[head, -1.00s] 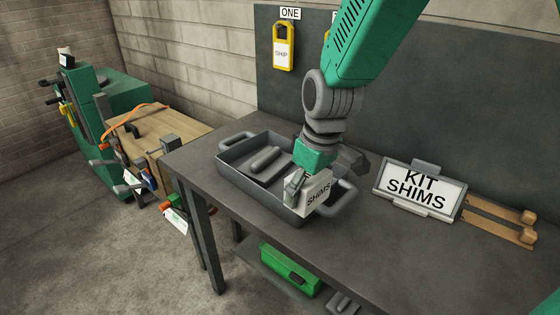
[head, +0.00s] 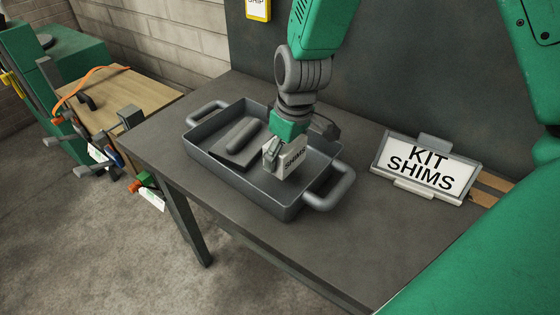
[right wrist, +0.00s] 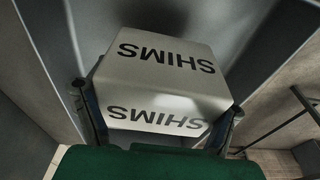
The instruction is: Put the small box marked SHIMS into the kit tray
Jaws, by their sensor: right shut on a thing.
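The small pale box marked SHIMS (head: 293,160) is in my right gripper (head: 286,148), over the right part of the dark grey kit tray (head: 236,187). The box appears within the tray's rim; I cannot tell whether it touches the tray floor. In the right wrist view the box (right wrist: 165,75) fills the space between the two fingers of my right gripper (right wrist: 158,108), one on each side, with its lettering showing on two faces. My left gripper is not in view.
A grey block with a rounded bar (head: 240,140) lies in the tray's left part. The tray has a loop handle (head: 332,190) at each end. A KIT SHIMS sign (head: 427,168) stands to the right. Bare table (head: 330,245) lies in front. A wooden-topped bench (head: 125,92) stands left.

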